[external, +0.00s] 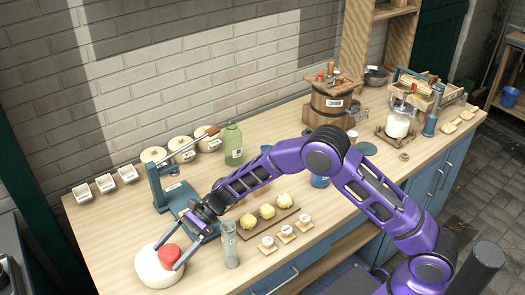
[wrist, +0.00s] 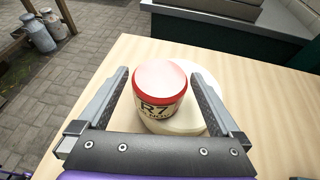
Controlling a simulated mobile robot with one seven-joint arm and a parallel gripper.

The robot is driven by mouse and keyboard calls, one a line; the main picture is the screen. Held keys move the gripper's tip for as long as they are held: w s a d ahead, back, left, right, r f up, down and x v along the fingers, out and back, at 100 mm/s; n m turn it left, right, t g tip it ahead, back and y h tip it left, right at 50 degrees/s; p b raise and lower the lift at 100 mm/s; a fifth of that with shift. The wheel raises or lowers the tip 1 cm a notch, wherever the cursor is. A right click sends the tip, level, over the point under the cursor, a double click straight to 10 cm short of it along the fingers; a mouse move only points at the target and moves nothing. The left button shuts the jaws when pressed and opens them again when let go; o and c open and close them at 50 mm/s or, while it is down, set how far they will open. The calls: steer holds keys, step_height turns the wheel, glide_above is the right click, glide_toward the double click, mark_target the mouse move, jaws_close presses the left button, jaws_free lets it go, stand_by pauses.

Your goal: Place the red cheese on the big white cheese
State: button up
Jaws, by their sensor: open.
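The red cheese (wrist: 160,92) is a small round with a red rim, a paler top and a printed label. It rests on top of the big white cheese (wrist: 190,125), near its middle, and looks level. In the external view the red cheese (external: 170,254) sits on the white cheese (external: 150,268) at the front left of the counter. My gripper (external: 166,257) is open, with one finger on each side of the red cheese. In the wrist view my gripper (wrist: 163,85) shows a gap between the fingers and the red cheese.
A blue-grey press (external: 160,187) stands behind my gripper. A clear glass cylinder (external: 230,245) stands to the right, near a tray of yellow balls (external: 267,211). The counter edge is close to the white cheese. Free wood surface (external: 110,225) lies to the left.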

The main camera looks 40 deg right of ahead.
mark_target(177, 246)
steer(key=v, duration=0.8)
steer(key=shift+d, duration=0.15)
